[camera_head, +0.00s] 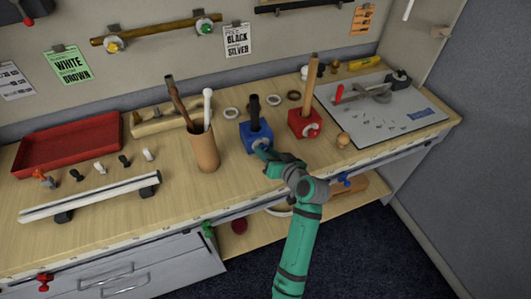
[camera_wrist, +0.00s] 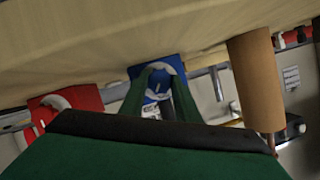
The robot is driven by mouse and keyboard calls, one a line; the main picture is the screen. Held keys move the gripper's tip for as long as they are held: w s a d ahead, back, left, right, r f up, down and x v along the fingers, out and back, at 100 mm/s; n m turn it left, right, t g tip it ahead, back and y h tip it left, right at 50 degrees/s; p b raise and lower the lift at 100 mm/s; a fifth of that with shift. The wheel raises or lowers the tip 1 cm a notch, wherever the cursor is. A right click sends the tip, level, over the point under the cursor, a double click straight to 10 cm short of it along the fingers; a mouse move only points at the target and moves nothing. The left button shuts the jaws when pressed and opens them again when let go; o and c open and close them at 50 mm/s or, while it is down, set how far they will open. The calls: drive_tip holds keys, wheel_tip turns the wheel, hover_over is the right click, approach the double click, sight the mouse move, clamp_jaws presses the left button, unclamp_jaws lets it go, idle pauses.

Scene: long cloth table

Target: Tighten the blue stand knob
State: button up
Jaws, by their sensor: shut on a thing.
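The blue stand (camera_head: 247,135) sits on the table with a dark rod (camera_head: 254,108) upright in it. It also shows in the wrist view (camera_wrist: 176,66). Its knob (camera_wrist: 158,80) faces me on the stand's front, with a pale rounded part around it. My gripper (camera_head: 264,153) reaches the front of the stand from the table's near side. In the wrist view its two green fingers (camera_wrist: 158,88) lie on either side of the knob, shut on it. In the head view the gripper hides most of the knob.
The red stand (camera_head: 297,122) with a wooden rod stands close on the right. A brown cup (camera_head: 205,150) with sticks stands on the left. A red tray (camera_head: 68,145), a pale rail (camera_head: 90,197) and a grey board (camera_head: 400,118) lie farther out.

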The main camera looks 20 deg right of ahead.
drive_tip(key=shift+f+m+y, duration=0.1)
drive_tip(key=shift+m+y, duration=0.5)
drive_tip(key=shift+m, duration=0.4)
drive_tip(key=shift+w, duration=0.1)
drive_tip(key=shift+d, duration=0.1)
drive_tip(key=shift+m, duration=0.3)
drive_tip(key=shift+a, duration=0.2)
drive_tip(key=shift+d, duration=0.1)
drive_tip(key=o, duration=1)
drive_tip(key=shift+o, duration=0.2)
drive_tip(key=shift+d, duration=0.1)
